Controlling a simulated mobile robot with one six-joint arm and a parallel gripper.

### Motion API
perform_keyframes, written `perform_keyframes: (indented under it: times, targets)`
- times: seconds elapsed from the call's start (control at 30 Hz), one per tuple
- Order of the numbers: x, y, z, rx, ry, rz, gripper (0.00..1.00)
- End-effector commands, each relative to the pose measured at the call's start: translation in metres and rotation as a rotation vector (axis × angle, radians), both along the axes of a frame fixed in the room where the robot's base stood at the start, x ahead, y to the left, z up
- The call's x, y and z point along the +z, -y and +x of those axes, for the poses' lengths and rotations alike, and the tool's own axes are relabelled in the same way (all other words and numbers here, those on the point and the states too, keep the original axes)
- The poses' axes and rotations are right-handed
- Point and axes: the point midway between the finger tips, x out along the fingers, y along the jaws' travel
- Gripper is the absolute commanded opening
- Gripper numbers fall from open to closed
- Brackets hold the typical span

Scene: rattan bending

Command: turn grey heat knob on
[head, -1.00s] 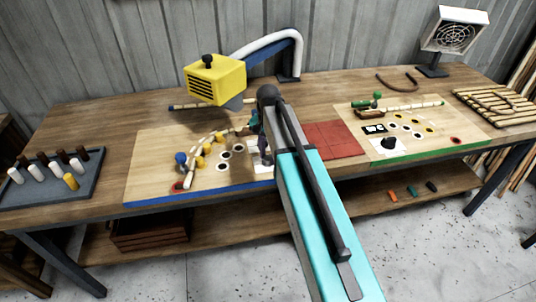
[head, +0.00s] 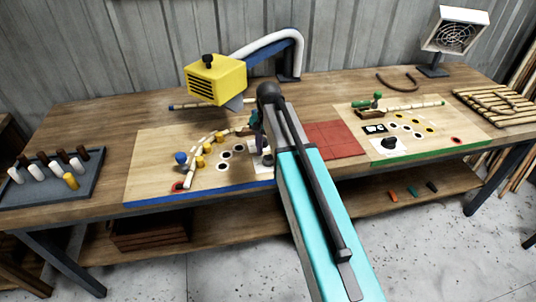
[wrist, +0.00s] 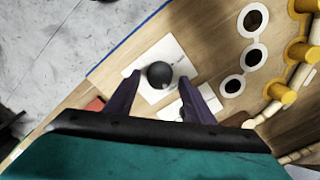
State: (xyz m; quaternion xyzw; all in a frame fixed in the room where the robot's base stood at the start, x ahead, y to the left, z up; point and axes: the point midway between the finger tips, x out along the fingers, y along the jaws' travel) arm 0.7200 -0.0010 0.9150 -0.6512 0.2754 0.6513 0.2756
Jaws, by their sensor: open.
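A dark grey round knob (wrist: 159,74) sits on a white plate (wrist: 178,55) near the blue front edge of the left board. A small pale mark shows on its lower side in the wrist view. In the head view the knob (head: 267,160) is partly visible below my gripper. My gripper (wrist: 160,79) is open, with one purple finger on each side of the knob in the wrist view, and holds nothing. In the head view my gripper (head: 257,147) is over the board's right part, partly hidden by my arm.
The yellow heater (head: 215,80) on its blue arm stands behind the left board. Yellow pegs (head: 205,150) with a cane strip stand left of my gripper. A red mat (head: 333,139) and a second board (head: 430,143) with its own dark knob (head: 390,144) lie to the right.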

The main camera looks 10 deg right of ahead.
Motion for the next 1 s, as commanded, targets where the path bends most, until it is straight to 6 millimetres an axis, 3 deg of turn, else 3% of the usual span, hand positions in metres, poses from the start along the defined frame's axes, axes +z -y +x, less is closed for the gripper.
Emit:
perform_keyframes:
  times: [1.0]
  targets:
    - [0.111,-0.001,0.001,0.001,0.002,0.001,0.49]
